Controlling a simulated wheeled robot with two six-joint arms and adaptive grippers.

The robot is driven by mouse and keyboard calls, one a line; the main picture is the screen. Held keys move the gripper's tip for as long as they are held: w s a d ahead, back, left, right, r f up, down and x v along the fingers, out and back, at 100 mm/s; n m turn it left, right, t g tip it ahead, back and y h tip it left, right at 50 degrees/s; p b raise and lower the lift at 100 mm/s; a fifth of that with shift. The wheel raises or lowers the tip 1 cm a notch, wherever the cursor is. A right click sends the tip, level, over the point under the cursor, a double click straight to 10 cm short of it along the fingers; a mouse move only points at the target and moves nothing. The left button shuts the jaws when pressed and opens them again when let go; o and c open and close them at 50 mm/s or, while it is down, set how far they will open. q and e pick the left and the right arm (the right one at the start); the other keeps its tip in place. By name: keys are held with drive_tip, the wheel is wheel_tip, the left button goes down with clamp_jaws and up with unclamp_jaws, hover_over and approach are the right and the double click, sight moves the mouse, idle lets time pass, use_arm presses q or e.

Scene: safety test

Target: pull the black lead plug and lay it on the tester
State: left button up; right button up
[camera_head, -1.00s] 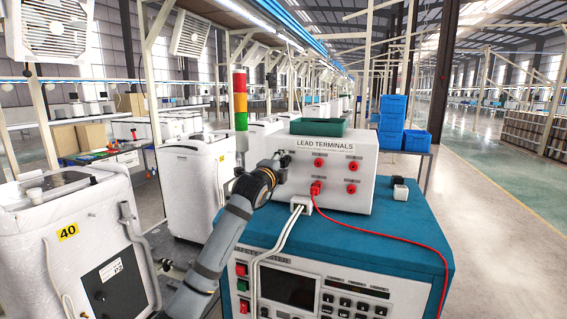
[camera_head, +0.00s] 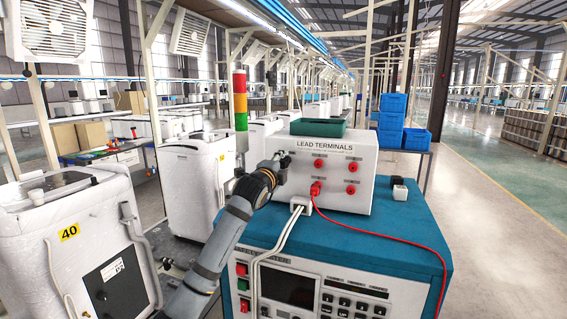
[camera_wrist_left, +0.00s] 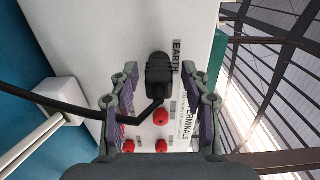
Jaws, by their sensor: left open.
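The black lead plug (camera_wrist_left: 159,73) sits at the EARTH label on the front of the white lead terminals box (camera_head: 335,190). Its black cable bends away to the left in the left wrist view. My left gripper (camera_head: 283,158) is at the box's upper left, its open fingers (camera_wrist_left: 160,88) on either side of the plug, with a gap visible on each side. In the head view the gripper hides most of the plug. The tester (camera_head: 415,230) has a teal top and carries the box. My right gripper is not in view.
A red plug (camera_head: 316,188) sits in the box, its red lead looping right across the tester top. A small black-and-white item (camera_head: 399,189) stands right of the box. A green tray (camera_head: 318,127) lies on the box. White cables (camera_head: 262,252) run down the tester's front.

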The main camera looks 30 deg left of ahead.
use_arm(q)
clamp_jaws()
idle(0.3)
drive_tip(key=shift+f, duration=0.1)
drive_tip(key=shift+s, duration=0.15)
drive_tip(key=shift+b+v, duration=1.25)
drive_tip(key=shift+v, duration=1.65)
